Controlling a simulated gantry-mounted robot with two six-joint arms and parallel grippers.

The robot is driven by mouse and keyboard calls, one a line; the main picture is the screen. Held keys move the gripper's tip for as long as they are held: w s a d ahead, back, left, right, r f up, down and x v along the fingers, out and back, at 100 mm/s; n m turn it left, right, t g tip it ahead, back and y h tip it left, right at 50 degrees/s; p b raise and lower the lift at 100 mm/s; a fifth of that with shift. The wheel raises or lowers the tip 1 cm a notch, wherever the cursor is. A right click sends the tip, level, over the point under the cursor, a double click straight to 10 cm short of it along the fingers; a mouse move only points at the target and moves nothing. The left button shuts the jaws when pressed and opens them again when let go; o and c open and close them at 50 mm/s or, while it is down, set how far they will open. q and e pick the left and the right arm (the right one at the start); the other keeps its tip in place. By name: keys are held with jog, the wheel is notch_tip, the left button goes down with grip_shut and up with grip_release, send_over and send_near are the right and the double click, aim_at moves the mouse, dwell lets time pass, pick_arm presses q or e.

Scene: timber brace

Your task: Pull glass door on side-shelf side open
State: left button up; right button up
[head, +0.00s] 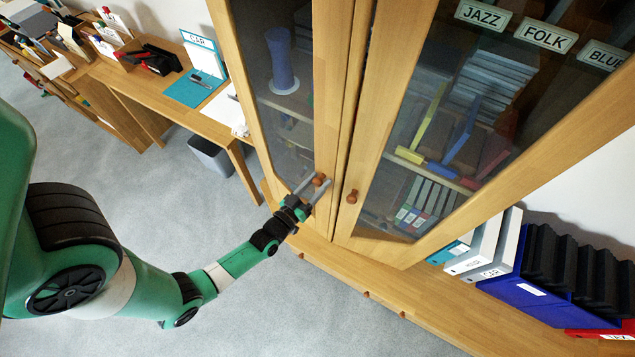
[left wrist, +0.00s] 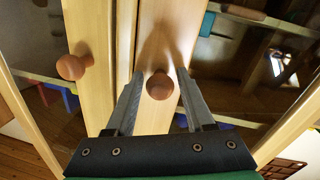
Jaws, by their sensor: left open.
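A wooden cabinet has two glass doors. The left door (head: 328,90) and the right door (head: 372,130) appear closed, meeting at a seam in the middle. Each has a round brown knob. My left gripper (head: 314,185) is open at the left door's knob (head: 318,179). In the left wrist view this knob (left wrist: 160,86) sits between the two spread fingertips, with a visible gap on each side. The right door's knob (head: 352,196) is free; it also shows at the left of the left wrist view (left wrist: 70,67). My right gripper is not in view.
Behind the right glass are books and labels. A wooden ledge (head: 340,270) with small knobs runs below the doors. White binders (head: 485,245) and a blue holder (head: 540,295) stand at right. A desk (head: 150,90) and grey bin (head: 210,157) stand left. The grey floor is open.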

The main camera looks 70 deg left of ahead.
pick_arm(q)
grip_shut()
dwell(1.4)
